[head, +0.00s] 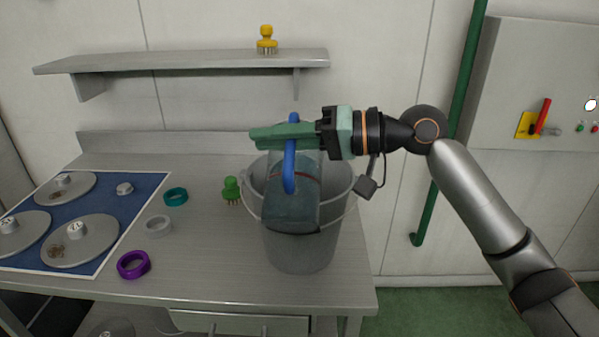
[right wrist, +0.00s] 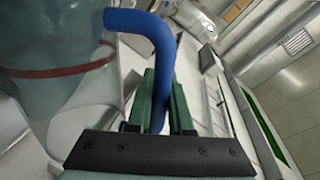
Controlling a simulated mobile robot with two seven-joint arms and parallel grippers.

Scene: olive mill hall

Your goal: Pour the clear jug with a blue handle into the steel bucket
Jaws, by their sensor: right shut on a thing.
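The clear jug (head: 292,208) with a red line round it hangs in front of and over the steel bucket (head: 300,252) in the head view. My right gripper (head: 272,134) is shut on the jug's blue handle (head: 289,168). The handle also shows between the green fingers in the right wrist view (right wrist: 152,45), with the jug's clear wall (right wrist: 62,75) to its left. The jug looks close to upright; its liquid level is hard to tell. The bucket stands on the steel table, its inside largely hidden by the jug. My left gripper is not in view.
A green brush (head: 231,190) stands just left of the bucket. A purple ring (head: 133,265), a grey ring (head: 158,226) and a teal ring (head: 176,197) lie further left, beside a blue mat (head: 122,208) with round discs. A shelf (head: 200,61) with a yellow brush (head: 266,40) is above.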

